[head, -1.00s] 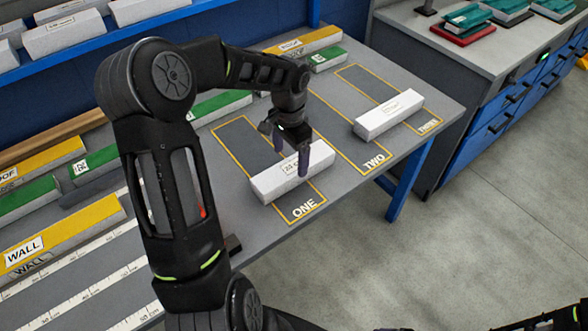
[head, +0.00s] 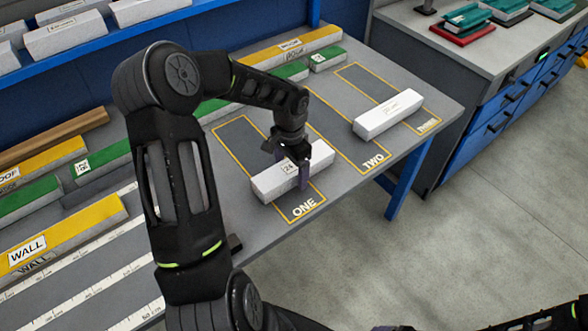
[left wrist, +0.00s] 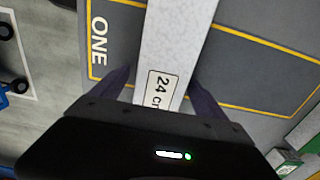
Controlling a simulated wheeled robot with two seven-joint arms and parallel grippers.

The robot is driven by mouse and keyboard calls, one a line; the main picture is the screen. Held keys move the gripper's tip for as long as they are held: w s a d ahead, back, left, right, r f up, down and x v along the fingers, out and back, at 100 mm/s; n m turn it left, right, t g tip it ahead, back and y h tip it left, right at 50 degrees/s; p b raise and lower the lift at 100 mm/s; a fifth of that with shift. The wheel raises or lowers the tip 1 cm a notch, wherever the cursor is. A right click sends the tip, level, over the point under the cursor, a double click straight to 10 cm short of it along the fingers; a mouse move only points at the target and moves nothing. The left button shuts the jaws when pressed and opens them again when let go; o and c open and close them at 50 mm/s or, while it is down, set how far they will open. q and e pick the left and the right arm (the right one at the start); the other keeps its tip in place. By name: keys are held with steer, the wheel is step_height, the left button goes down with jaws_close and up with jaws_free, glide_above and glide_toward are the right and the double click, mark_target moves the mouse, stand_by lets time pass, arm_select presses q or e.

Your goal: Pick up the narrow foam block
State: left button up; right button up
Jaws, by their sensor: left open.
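A white foam block (head: 268,185) lies across zone ONE on the grey table. Its label reads 24 cm in the left wrist view, where the block (left wrist: 180,35) runs up between the fingers. My left gripper (head: 291,168) is open, low over this block, with one finger on each long side. In the left wrist view the two fingers of the left gripper (left wrist: 160,86) stand apart beside the block, with gaps visible. A second white block (head: 388,115) lies across zones TWO and THREE. I cannot tell which block is narrower.
Yellow-topped WALL (head: 70,235) and ROOF blocks (head: 290,47) and green blocks (head: 327,59) lie along the table's left and back. A blue shelf (head: 100,47) with white blocks stands behind. A grey counter (head: 440,55) stands at right. Zone TWO's near part is clear.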

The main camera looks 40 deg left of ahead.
mark_target(291, 166)
stand_by(0.3)
arm_select(q)
steer(key=c, duration=1.5)
steer(key=shift+r, duration=0.1)
step_height(291, 166, up, 10)
steer(key=shift+f+b, duration=0.1)
steer(key=shift+b, duration=0.45)
